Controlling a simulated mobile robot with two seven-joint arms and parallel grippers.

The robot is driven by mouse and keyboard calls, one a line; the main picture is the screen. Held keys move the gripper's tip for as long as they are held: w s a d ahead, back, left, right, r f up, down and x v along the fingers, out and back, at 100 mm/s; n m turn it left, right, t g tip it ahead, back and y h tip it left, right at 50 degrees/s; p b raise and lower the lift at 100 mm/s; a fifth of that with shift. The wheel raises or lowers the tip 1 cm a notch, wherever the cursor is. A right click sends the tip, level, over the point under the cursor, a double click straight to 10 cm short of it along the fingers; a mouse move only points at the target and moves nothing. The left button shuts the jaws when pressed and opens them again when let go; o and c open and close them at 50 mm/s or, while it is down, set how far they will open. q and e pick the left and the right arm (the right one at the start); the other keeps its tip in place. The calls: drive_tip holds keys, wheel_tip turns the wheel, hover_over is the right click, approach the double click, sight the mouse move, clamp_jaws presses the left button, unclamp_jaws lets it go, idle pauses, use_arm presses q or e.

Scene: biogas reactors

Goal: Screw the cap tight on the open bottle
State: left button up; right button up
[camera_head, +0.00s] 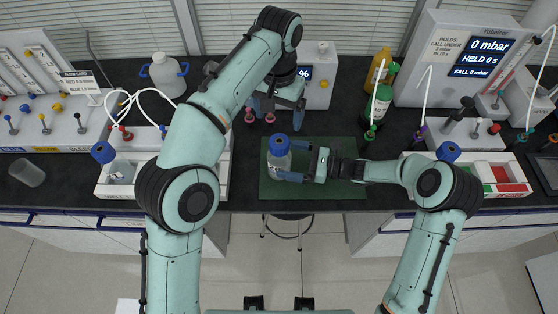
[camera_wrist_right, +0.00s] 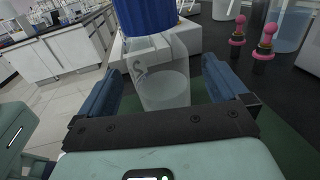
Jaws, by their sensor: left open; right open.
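A clear bottle (camera_head: 278,166) stands upright on the green mat (camera_head: 330,190), with a blue cap (camera_head: 278,144) on its top. In the right wrist view the bottle (camera_wrist_right: 165,92) and the lower part of the blue cap (camera_wrist_right: 147,14) show; how far the cap is screwed down cannot be told. My right gripper (camera_head: 291,162) is open, its blue fingers on either side of the bottle body, with a visible gap in the wrist view (camera_wrist_right: 165,95). My left gripper (camera_head: 277,113) is open and empty, behind the bottle in the head view.
White trays with blue-capped bottles (camera_head: 103,152) (camera_head: 448,151) stand left and right of the mat. Two pink-topped items (camera_head: 259,111) are close to my left gripper. The mat's right part is clear beneath my arm.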

drive_tip(key=d, duration=0.3)
drive_tip(key=s+d, duration=0.1)
drive_tip(key=d, duration=0.2)
drive_tip(key=s+d+b, duration=0.1)
drive_tip(key=d, duration=0.2)
drive_tip(key=shift+d, duration=0.3)
